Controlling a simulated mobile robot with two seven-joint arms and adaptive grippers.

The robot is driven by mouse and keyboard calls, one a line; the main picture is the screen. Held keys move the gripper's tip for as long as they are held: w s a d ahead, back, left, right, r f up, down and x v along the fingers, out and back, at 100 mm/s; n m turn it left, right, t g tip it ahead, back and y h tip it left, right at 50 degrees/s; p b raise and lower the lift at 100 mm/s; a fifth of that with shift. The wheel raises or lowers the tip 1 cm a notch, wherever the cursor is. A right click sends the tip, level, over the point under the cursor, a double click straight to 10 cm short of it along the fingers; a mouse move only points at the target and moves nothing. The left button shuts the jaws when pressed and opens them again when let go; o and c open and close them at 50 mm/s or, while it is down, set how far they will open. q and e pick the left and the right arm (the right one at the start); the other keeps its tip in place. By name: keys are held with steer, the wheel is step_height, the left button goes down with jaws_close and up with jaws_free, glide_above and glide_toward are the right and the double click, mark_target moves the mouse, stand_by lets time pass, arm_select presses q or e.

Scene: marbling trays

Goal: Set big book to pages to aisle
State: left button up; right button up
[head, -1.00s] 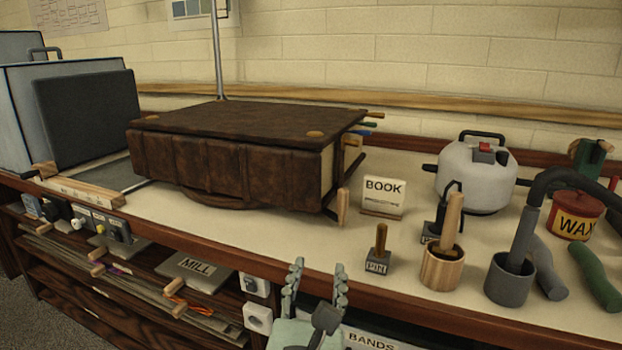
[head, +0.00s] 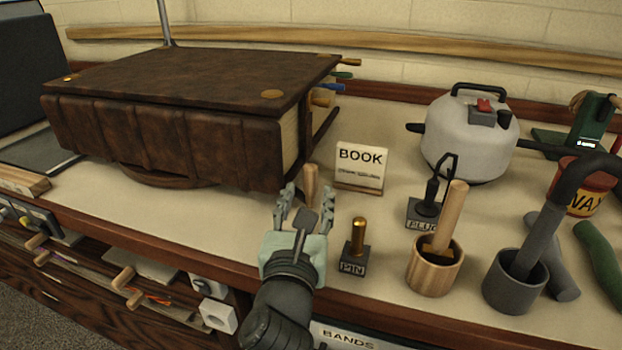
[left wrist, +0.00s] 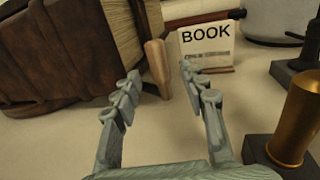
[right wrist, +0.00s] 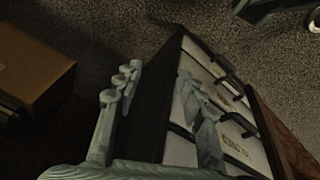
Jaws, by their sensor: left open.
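The big book (head: 170,140) is a thick brown leather volume lying flat on a low round wooden base (head: 165,177). Its ribbed spine faces the front edge, and pale page edges show at its right end. A wooden handle (head: 311,184) stands out at its front right corner; it also shows in the left wrist view (left wrist: 157,62). My left gripper (head: 298,200) is open and empty, with its fingers pointing at this handle. In the left wrist view (left wrist: 158,88) the handle is just beyond the fingertips.
A BOOK card (head: 361,166) stands right of the handle. A PIN stamp (head: 353,255), a PLUG stand (head: 425,212), a wooden cup (head: 435,265) and a grey cup (head: 514,284) crowd the right. A white pot (head: 468,140) stands behind. Bare counter lies before the book.

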mark_target(310, 188)
arm_select(q)
steer(key=shift+w+d, duration=0.15)
steer(key=shift+w, duration=1)
steer(key=shift+w+d, duration=0.1)
steer(key=shift+w, duration=1)
steer(key=shift+c, duration=0.6)
jaws_close()
